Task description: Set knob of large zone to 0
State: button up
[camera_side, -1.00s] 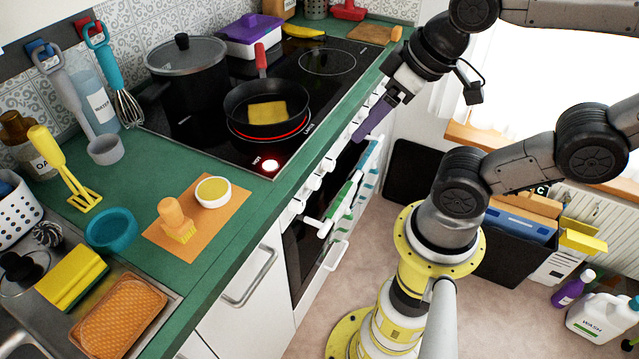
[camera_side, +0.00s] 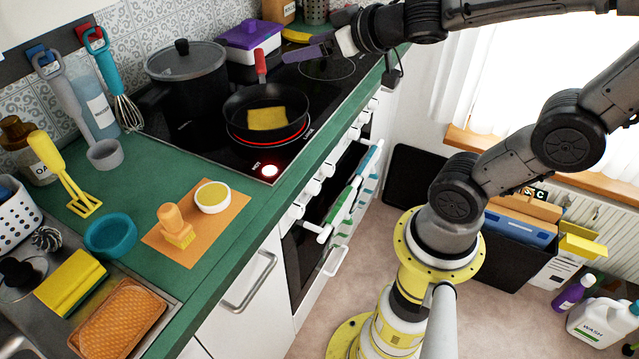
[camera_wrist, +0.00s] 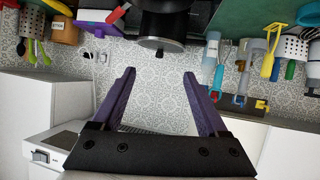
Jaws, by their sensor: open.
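The black hob (camera_side: 215,153) carries a frying pan (camera_side: 265,108) with a yellow slice, on a zone whose ring glows red beside the label "LARGE". A red-lit HOT lamp (camera_side: 269,171) shines at the front corner. White knobs (camera_side: 313,186) line the stove front below the counter edge; their settings are too small to read. Which knob serves the large zone I cannot tell. My gripper (camera_side: 288,57) is raised above the back of the hob, beyond the pan, away from the knobs. In the wrist view its purple fingers (camera_wrist: 159,73) are apart and empty; no knob shows there.
A lidded pot (camera_side: 187,75) stands left of the pan, whose red handle (camera_side: 260,64) points up near my gripper. A purple-lidded box (camera_side: 249,36) is behind. Towels (camera_side: 343,205) hang on the oven handle. The floor before the stove is clear.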

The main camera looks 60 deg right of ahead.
notch_tip(320, 180, down, 4)
jog(key=w+n+g+y, duration=0.1)
jog(key=w+y, duration=0.1)
jog(key=g+y, duration=0.4)
jog(key=g, duration=0.3)
send_near(319, 184)
jog(key=shift+x, duration=5.1)
jog(key=shift+s+d, duration=0.1)
grip_shut()
